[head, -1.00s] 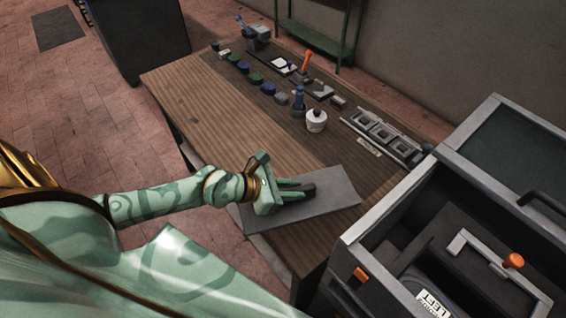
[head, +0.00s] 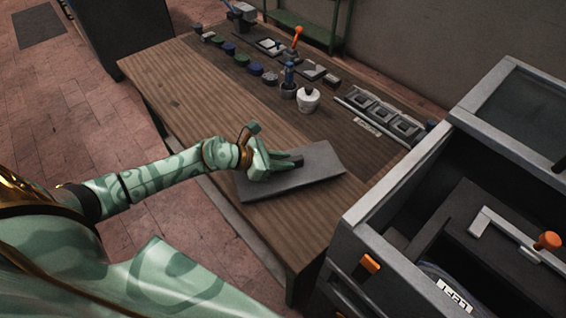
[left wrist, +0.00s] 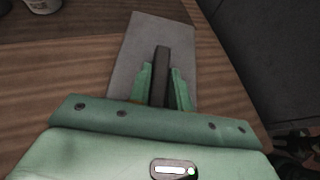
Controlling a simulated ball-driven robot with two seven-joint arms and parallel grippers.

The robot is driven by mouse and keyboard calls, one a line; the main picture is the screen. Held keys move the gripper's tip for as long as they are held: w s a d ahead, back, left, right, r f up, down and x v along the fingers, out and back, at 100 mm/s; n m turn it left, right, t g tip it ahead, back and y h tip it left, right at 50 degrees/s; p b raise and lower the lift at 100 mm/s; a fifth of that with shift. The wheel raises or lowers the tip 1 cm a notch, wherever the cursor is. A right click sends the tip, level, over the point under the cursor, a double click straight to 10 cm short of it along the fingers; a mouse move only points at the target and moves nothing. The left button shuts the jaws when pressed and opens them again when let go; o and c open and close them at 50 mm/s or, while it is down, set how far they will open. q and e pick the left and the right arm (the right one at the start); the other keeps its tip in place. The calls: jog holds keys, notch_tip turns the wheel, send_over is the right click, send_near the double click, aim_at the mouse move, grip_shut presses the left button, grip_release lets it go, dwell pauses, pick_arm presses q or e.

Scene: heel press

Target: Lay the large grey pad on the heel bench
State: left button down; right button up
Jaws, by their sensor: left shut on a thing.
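The large grey pad (head: 318,167) is a flat slab with a dark bar-like grip on top. It is over the near part of the wooden bench (head: 200,105), close to its front edge. I cannot tell whether its underside touches the wood. My left gripper (head: 284,162) is shut on the dark grip. In the left wrist view the grip (left wrist: 161,68) stands between the green fingers, and the pad (left wrist: 125,60) extends beyond them. The gripper hides part of the pad. My right gripper is not in view.
A dark machine (head: 397,270) with a grey frame and a "LEFT" label stands right of the pad. A white pot (head: 308,101), a grey tray with square recesses (head: 380,112) and several small pots line the bench's back. The bench's left part is clear.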

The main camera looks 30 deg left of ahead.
pick_arm(q)
jog(key=shift+r, duration=0.2)
jog(key=shift+f, duration=0.15)
jog(key=c, duration=1.3)
grip_release()
jog(key=shift+f, duration=0.1)
jog(key=shift+s+a+r, duration=0.1)
jog(key=shift+s+r, duration=0.05)
jog(key=shift+r, duration=0.1)
jog(key=v, duration=1.1)
jog(key=shift+s+a+p, duration=0.15)
jog(key=shift+s+p, duration=0.15)
jog(key=shift+p, duration=0.1)
